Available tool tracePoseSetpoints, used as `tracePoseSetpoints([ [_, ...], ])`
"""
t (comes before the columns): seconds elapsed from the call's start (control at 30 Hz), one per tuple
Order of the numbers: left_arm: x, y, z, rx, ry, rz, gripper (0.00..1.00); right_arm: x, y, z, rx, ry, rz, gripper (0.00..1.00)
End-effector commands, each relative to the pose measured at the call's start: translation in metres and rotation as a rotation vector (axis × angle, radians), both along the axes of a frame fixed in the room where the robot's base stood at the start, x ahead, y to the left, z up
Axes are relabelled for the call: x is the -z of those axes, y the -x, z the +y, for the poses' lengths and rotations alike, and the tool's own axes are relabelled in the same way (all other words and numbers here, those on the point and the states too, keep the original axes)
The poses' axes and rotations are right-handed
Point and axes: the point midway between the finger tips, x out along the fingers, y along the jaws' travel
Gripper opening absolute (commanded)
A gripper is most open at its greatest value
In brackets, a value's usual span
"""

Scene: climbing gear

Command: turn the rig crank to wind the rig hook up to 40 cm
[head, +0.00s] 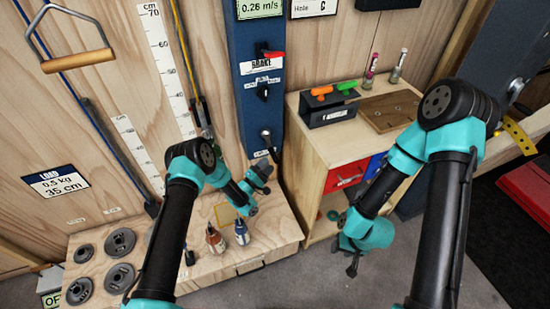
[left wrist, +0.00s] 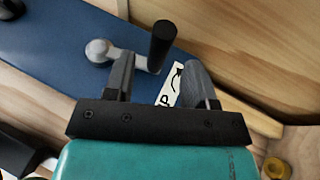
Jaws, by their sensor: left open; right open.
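The rig crank (head: 265,137) sits low on the blue post. In the left wrist view, its metal arm and hub (left wrist: 100,50) lead to an upright black handle (left wrist: 162,46). My left gripper (head: 266,172) is open just in front of the crank; in the left wrist view its fingers (left wrist: 155,66) are apart, with the handle between and beyond their tips. Contact cannot be told. A dark fitting (head: 202,112) hangs on a yellow rope beside a cm scale (head: 165,62); whether it is the rig hook is unclear. My right gripper (head: 352,264) is open and empty, low right.
A red brake lever (head: 272,54) is above the crank. Bottles (head: 215,240) and several weight plates (head: 120,243) stand on the low wooden bench (head: 270,238). A cabinet (head: 312,170) with red and blue drawers stands right of the post. A load sign (head: 56,180) reads 0.5 kg, 35 cm.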

Motion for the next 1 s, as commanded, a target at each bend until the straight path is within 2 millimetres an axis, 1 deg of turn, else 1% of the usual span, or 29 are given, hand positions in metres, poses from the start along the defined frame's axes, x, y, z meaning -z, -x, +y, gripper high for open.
tracePoseSetpoints([
  [0.03,-0.003,-0.006,-0.007,0.003,-0.001,-0.002,0.51,0.0,0.0,0.0,0.0,0.0,0.0,0.43],
  [0.1,-0.007,-0.014,-0.015,0.002,0.0,-0.004,0.51,0.0,0.0,0.0,0.0,0.0,0.0,0.43],
  [0.3,-0.015,-0.031,-0.031,0.001,0.0,-0.002,0.51,0.0,0.0,0.0,0.0,0.0,0.0,0.43],
  [0.5,-0.018,-0.037,-0.036,0.0,0.0,0.001,0.51,0.0,0.0,0.0,0.0,0.0,0.0,0.43],
  [0.7,-0.018,-0.036,-0.036,0.0,0.0,0.001,0.51,0.0,0.0,0.0,0.0,0.0,0.0,0.43],
  [0.77,-0.018,-0.036,-0.036,0.0,0.0,0.001,0.47,0.0,0.0,0.0,0.0,0.0,0.0,0.43],
  [1.0,-0.018,-0.036,-0.036,0.0,0.0,0.001,0.24,0.0,0.0,0.0,0.0,0.0,0.0,0.43],
])
